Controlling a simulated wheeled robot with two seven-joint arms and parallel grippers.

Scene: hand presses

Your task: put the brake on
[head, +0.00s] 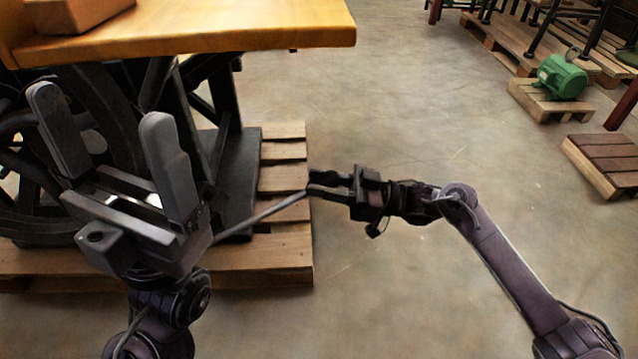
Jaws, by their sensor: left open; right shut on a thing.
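A grey metal lever (262,215), which looks like the brake lever, sticks out low from the dark press frame (238,165) and slants up to the right. My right gripper (314,183) is shut on the lever's outer end, beyond the right edge of the pallet. My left gripper (100,108) is open and empty, close to the camera with its fingers pointing up. It hides the inner end of the lever and part of the press with its large dark wheel (90,85).
The press stands on a wooden pallet (285,272) under a wooden top (230,30) with a wooden block (75,12) on it. A green motor (562,77) and several pallets stand at the far right.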

